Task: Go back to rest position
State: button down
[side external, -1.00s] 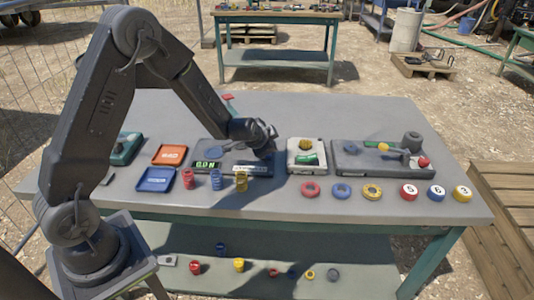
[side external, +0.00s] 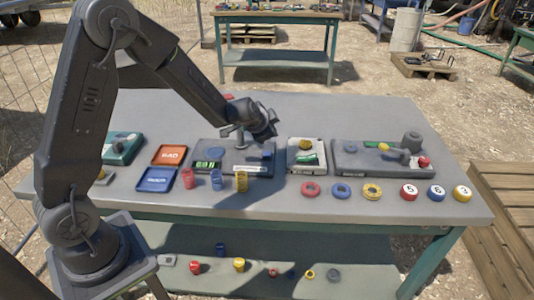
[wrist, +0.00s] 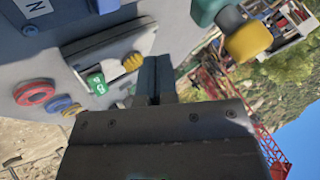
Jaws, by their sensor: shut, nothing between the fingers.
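My gripper (side external: 268,138) is above the back part of the grey table (side external: 330,112), over the grey device with a green display (side external: 208,165). It looks clear of the device. In the wrist view the two fingers of my gripper (wrist: 155,75) are pressed together with nothing between them. My arm reaches up from its base at the left and bends down to the gripper.
An orange tray (side external: 169,155) and a blue tray (side external: 157,180) lie at the left. A small device with a yellow knob (side external: 305,145) and a wider device with a red button (side external: 424,162) stand to the right. Coloured rings and numbered pucks line the front.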

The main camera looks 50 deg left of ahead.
jog(key=s+d+r+n+h, duration=0.1)
jog(key=s+d+r+h, duration=0.3)
jog(key=s+d+r, duration=0.8)
jog(key=s+a+r+n+g, duration=0.1)
jog(key=s+n, duration=0.1)
jog(key=s, duration=0.7)
jog(key=s+r+n+g, duration=0.1)
jog(key=s+r+g, duration=0.1)
jog(key=s, duration=0.7)
jog(key=shift+s+a+r+n+y, duration=0.15)
jog(key=shift+s+a+n+y, duration=0.2)
jog(key=shift+n+y, duration=0.05)
